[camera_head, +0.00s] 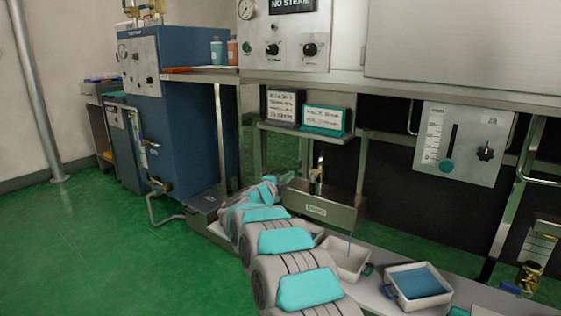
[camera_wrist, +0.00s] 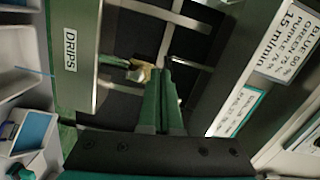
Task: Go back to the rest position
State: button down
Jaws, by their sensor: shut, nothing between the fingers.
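My gripper (camera_head: 285,180) is at the far end of my outstretched arm in the head view, beside the drip tray and below the two sign cards. In the wrist view, the two green fingers of my gripper (camera_wrist: 162,100) lie together, shut and empty. The drip tray (camera_head: 315,208) carries a label; in the wrist view the tray (camera_wrist: 72,85) reads "DRIPS" and is left of the fingers. A brass fitting (camera_wrist: 138,72) shows just beyond the fingers. I cannot tell whether the fingers touch anything.
Sign cards (camera_head: 323,120) stand on a shelf above. A white bin (camera_head: 346,262) and a bin with blue contents (camera_head: 418,284) sit on the low bench to the right. A blue cabinet (camera_head: 188,110) stands at left. The green floor (camera_head: 80,250) at front left is clear.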

jog(key=s+a+r+n+t+y, duration=0.1)
jog(key=a+r+n+y, duration=0.35)
jog(key=n+y, duration=0.2)
jog(key=s+a+n+g+y, duration=0.2)
jog(key=s+n+y, duration=0.25)
jog(key=s, duration=0.45)
jog(key=s+a+n+g+y, duration=0.25)
jog(key=s+n, duration=0.25)
jog(key=s, duration=0.4)
jog(key=s+d+f+n+g+h, duration=0.15)
jog(key=s+d+f+g, duration=0.45)
jog(key=s, duration=1.1)
jog(key=s+d+f+n+g+h, duration=0.1)
jog(key=s+d+f+n+g, duration=0.25)
jog(key=s+d, duration=0.9)
jog(key=s+d+f+n+g+h, duration=0.15)
jog(key=s+f+g, duration=0.3)
jog(key=s, duration=1.75)
jog(key=s+p+v, duration=0.1)
jog(key=p+v, duration=1.1)
jog(key=shift+r+p, duration=0.25)
jog(key=shift+p, duration=0.15)
jog(key=shift+s+m+t, duration=0.15)
jog(key=shift+m+t, duration=0.1)
